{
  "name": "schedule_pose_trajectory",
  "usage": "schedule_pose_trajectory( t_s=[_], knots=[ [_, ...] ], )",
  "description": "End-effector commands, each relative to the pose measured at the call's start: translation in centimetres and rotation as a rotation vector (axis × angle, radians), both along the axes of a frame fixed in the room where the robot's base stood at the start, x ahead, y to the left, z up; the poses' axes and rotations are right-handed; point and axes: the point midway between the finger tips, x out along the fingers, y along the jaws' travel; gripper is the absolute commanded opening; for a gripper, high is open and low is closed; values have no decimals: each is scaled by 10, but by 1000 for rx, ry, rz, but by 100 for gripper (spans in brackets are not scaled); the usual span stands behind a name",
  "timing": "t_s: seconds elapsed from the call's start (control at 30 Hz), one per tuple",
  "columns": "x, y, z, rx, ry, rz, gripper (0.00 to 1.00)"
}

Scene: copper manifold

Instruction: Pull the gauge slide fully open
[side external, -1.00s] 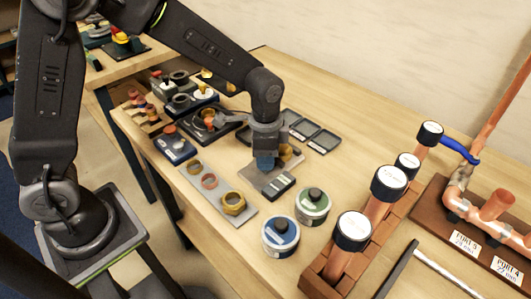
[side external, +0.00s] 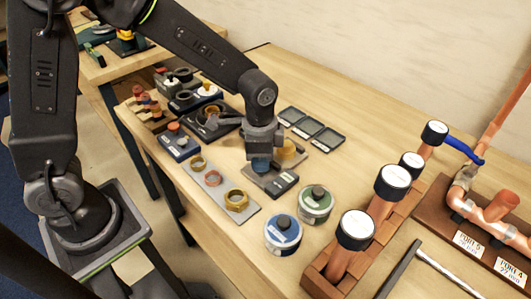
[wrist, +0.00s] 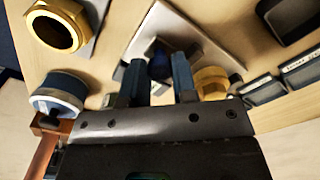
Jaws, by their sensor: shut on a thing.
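The gauge (side external: 283,183) is a low dark grey block with a pale label, on a light plate in the middle of the bench. My gripper (side external: 260,166) points down over its left part. In the wrist view my two blue fingers (wrist: 158,85) stand on either side of a small dark blue knob (wrist: 160,64), shut on it. The knob is on a light grey plate (wrist: 178,32). A brass round part (side external: 290,150) sits just behind my gripper, and also right of the fingers in the wrist view (wrist: 210,82). My gripper hides much of the slide, so its travel is unclear.
A pale strip with several rings (side external: 213,180) lies left of the gauge. Green (side external: 315,204) and blue (side external: 283,235) tins stand in front. Capped copper pipes (side external: 390,183) rise at the right. Dark trays (side external: 311,129) lie behind.

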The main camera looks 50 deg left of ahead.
Motion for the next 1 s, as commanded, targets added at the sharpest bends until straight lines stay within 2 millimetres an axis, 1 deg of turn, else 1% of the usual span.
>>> schedule_pose_trajectory(
  t_s=[0.03, 0.17, 0.2, 0.4, 0.47, 0.67, 0.77, 0.87, 0.97, 1.0],
  knots=[
    [-3, 0, 0, 1, 11, -1, 0],
    [-4, 0, 0, 2, 15, -1, 0],
    [-5, 0, 0, 2, 16, -1, 27],
    [-4, 0, 0, 1, 14, -1, 47],
    [-4, 0, 0, 2, 13, -1, 51],
    [-3, 0, 0, 1, 11, -1, 51],
    [-2, 0, 4, 1, 9, -1, 51],
    [-2, 0, 15, 1, 8, -1, 51],
    [-2, -1, 33, 0, 4, -1, 51],
    [-1, -1, 42, -1, 4, -1, 51]
  ],
)
